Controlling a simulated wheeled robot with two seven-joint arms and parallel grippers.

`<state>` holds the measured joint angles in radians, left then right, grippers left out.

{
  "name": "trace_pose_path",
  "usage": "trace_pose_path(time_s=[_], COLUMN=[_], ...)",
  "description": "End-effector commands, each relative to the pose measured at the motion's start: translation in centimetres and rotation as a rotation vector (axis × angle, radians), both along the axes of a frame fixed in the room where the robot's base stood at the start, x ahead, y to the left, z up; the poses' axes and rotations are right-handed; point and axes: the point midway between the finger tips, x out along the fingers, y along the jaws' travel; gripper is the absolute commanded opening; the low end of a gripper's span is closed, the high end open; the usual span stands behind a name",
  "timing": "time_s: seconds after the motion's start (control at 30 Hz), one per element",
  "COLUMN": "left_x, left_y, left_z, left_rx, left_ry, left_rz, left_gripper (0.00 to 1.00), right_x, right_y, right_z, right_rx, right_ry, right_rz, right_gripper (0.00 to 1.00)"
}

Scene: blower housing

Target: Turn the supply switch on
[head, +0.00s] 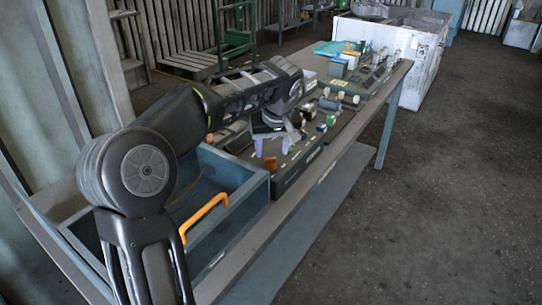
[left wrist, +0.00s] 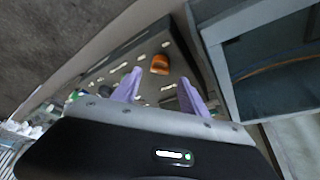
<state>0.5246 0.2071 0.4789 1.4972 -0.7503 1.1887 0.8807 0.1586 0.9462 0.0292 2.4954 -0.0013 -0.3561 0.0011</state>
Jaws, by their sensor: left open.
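My left gripper (head: 278,154) is open and empty, with its purple fingers above a dark panel box (head: 290,182) on the bench. In the left wrist view the fingers (left wrist: 160,93) stand apart over the panel face (left wrist: 112,62). A small orange part (left wrist: 159,64) sits on the panel beyond the gap between the fingertips, apart from them. I cannot tell for certain which part is the supply switch; no readable label shows. My left arm hides part of the panel in the head view. My right gripper is not in view.
A blue open-topped box (head: 238,215) with an orange handle (head: 203,217) stands on the near part of the bench. More panels with several small coloured parts (head: 350,85) lie farther along it. A white crate (head: 418,65) stands past the far end. The floor at right is clear.

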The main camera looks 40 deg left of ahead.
Motion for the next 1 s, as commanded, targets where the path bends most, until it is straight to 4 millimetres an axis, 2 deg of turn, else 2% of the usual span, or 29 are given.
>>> trace_pose_path(time_s=[0.1, 0.3, 0.63, 1.0], left_x=[0.5, 1.1, 1.2, 1.2], left_y=[0.5, 1.1, 1.2, 1.2], left_z=[-1.9, -3.8, -4.1, -4.1], left_rx=[-0.003, -0.002, -0.001, -0.001], left_ry=[0.003, 0.001, -0.001, -0.001], left_rz=[0.001, 0.000, -0.001, -0.001], left_gripper=[0.51, 0.51, 0.50, 0.20], right_x=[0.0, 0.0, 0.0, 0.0], right_y=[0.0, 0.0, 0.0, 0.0], right_z=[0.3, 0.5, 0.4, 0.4], right_rx=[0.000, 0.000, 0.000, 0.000], right_ry=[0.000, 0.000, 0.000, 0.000], right_rz=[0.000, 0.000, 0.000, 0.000], right_gripper=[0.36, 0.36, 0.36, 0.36])
